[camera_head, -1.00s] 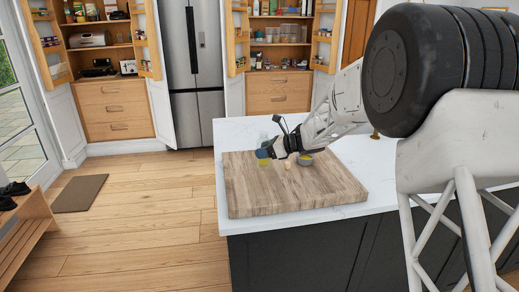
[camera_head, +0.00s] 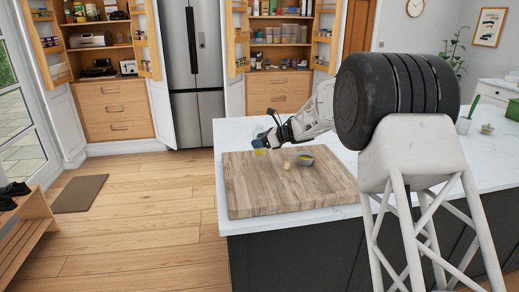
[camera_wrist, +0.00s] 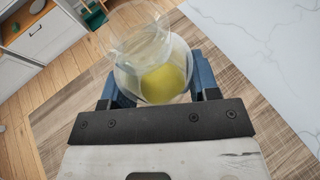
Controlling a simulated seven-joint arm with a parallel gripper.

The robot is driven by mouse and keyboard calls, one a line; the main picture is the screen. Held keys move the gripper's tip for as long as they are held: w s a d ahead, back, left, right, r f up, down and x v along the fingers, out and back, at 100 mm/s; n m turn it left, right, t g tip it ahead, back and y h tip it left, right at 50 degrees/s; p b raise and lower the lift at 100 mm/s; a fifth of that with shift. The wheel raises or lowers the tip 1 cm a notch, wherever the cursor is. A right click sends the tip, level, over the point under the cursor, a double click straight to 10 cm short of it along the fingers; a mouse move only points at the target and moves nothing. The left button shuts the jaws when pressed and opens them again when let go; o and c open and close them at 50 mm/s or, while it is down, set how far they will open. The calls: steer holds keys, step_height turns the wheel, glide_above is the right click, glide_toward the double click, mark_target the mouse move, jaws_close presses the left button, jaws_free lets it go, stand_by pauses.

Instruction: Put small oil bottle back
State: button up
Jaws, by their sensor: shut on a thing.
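The small oil bottle (camera_wrist: 165,82) is clear with yellow oil in its lower part. My gripper (camera_wrist: 157,90) is shut on it, with a blue finger on each side in the wrist view. In the head view my gripper (camera_head: 259,143) is over the far left part of the wooden board (camera_head: 270,200). The bottle (camera_head: 259,152) shows there only as a small yellowish patch at the fingers. Whether its base touches the board cannot be told.
Beyond the white counter are two open cupboards with door racks (camera_head: 146,38) (camera_head: 239,35) and a grey fridge (camera_head: 192,75). The wooden floor (camera_head: 180,220) at left is mostly clear.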

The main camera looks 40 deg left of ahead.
steer(key=shift+w+a, duration=0.1)
steer(key=shift+w, duration=0.05)
steer(key=shift+f, duration=1.75)
steer(key=shift+f, duration=0.15)
steer(key=o, duration=1.1)
steer(key=shift+w+d+r, duration=0.1)
steer(key=shift+d+r, duration=0.2)
steer(key=shift+d, duration=0.1)
steer(key=v, duration=1.1)
